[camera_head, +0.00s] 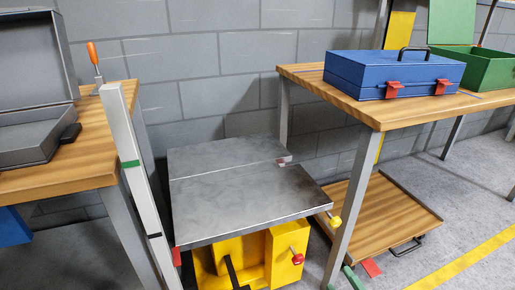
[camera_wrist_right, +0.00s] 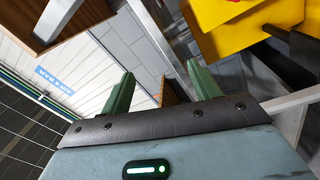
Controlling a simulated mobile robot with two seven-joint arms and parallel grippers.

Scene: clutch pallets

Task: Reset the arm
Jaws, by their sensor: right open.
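My right gripper (camera_wrist_right: 160,82) shows in the right wrist view as two green fingers standing wide apart, with nothing between them. In the head view only the green finger parts of the right gripper (camera_head: 349,279) show at the bottom edge. They are near the leg of the right-hand workbench and the low wooden tray. The rest of the right arm is out of the head view. My left gripper is not in view.
A blue toolbox (camera_head: 395,72) stands on the right workbench (camera_head: 340,92), with an open green box (camera_head: 480,62) behind it. A grey-topped yellow machine (camera_head: 245,200) stands centre. A wooden tray (camera_head: 400,215) is low. An open grey case (camera_head: 35,135) is on the left bench (camera_head: 80,165).

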